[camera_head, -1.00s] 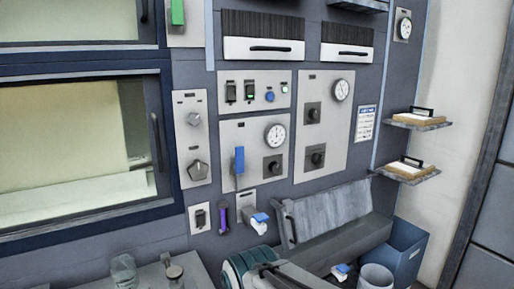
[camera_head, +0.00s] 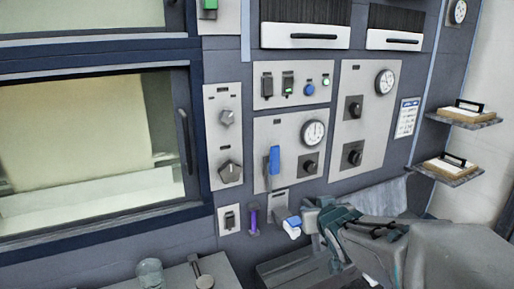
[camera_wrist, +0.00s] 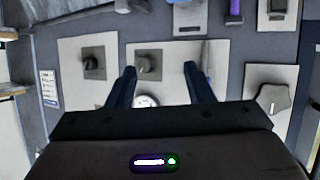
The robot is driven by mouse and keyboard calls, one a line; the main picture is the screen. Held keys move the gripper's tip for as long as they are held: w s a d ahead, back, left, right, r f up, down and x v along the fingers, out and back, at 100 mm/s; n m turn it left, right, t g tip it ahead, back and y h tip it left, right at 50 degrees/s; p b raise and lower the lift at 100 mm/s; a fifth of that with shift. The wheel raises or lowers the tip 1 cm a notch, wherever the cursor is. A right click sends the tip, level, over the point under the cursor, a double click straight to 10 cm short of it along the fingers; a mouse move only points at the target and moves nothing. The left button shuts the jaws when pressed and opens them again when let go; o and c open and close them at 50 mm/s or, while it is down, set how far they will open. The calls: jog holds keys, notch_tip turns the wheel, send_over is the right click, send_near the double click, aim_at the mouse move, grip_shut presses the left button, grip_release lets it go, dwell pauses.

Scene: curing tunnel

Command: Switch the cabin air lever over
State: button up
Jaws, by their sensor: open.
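A blue lever handle (camera_head: 274,160) stands upright on a light panel (camera_head: 262,133), left of a round gauge and a black knob. Below it, another blue-topped lever (camera_head: 291,225) juts from a small plate, and a purple handle (camera_head: 253,218) is to its left. No label is readable, so I cannot tell which is the cabin air lever. My gripper (camera_head: 322,212) is in front of the wall, right of the lower blue lever. In the wrist view my gripper (camera_wrist: 160,72) is open and empty, facing the panel's black knob (camera_wrist: 147,64); the upright blue lever is not clearly visible there.
A window door with a handle (camera_head: 185,140) is at the left. Two shelves (camera_head: 462,118) with clipboards project at the right. A glass jar (camera_head: 150,272) stands at the lower left.

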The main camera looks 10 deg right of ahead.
aim_at(276, 154)
jog(key=w+a+r+n+t+y+p, duration=0.2)
jog(key=w+a+r+n+t+y, duration=0.15)
jog(key=r+y, duration=0.4)
jog(key=shift+t+h, duration=0.25)
jog(key=shift+t, duration=0.1)
jog(key=p+x, duration=0.2)
jog(key=x, duration=0.5)
jog(key=p+x, duration=0.1)
jog(key=x, duration=0.6)
jog(key=shift+w+d+r+p, duration=0.15)
jog(key=shift+w+p, duration=0.1)
jog(key=shift+p, duration=0.1)
jog(key=shift+c, duration=0.4)
grip_shut()
